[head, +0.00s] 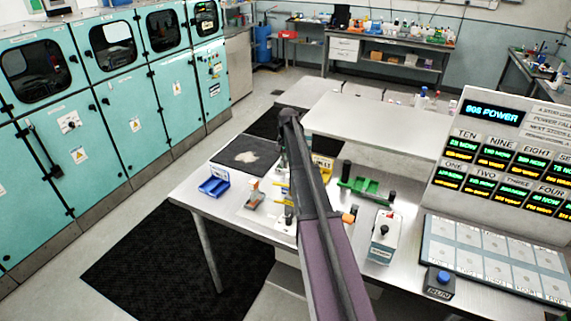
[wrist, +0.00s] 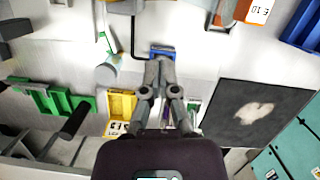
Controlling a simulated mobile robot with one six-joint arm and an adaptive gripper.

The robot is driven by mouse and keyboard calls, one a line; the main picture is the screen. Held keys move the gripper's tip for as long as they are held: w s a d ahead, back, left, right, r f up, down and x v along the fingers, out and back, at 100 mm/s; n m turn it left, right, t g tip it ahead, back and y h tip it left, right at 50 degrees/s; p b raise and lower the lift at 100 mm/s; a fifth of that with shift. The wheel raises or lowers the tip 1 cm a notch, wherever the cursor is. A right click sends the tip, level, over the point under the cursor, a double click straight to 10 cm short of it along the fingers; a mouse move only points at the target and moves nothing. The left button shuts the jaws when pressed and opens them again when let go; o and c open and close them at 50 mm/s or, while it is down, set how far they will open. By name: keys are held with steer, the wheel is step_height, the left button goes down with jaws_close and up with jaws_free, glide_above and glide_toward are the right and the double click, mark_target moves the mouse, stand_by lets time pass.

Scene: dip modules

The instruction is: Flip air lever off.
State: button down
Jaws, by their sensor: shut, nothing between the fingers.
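I cannot tell for certain which part is the air lever; no label for it is readable. A small blue part (wrist: 162,51) lies just beyond my fingertips in the wrist view, beside a bent black rod (wrist: 135,42). My gripper (wrist: 158,68) is shut and empty, with its fingers close together over the pale work surface. I cannot tell whether it touches the blue part. In the head view my own arm covers the gripper and the table area beneath it. A white box with a dark knob (head: 383,237) stands on the table right of my arm.
A green holder (head: 362,186), a blue bin (head: 214,187) and a yellow bin (wrist: 121,106) crowd the table (head: 330,260). A black mat (wrist: 262,112) bears a pale patch. An orange-and-white block (wrist: 250,12) is near the wrist view's top. A display panel (head: 500,150) stands at right.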

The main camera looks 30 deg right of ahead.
mark_target(284, 185)
steer(key=s+a+f+b, duration=0.2)
steer(key=s+a+f, duration=0.1)
steer(key=shift+s+f+b, duration=0.1)
steer(key=shift+s+b, duration=0.05)
steer(key=shift+b, duration=0.15)
stand_by(0.4)
steer(key=shift+a, duration=0.1)
steer(key=shift+a, duration=0.1)
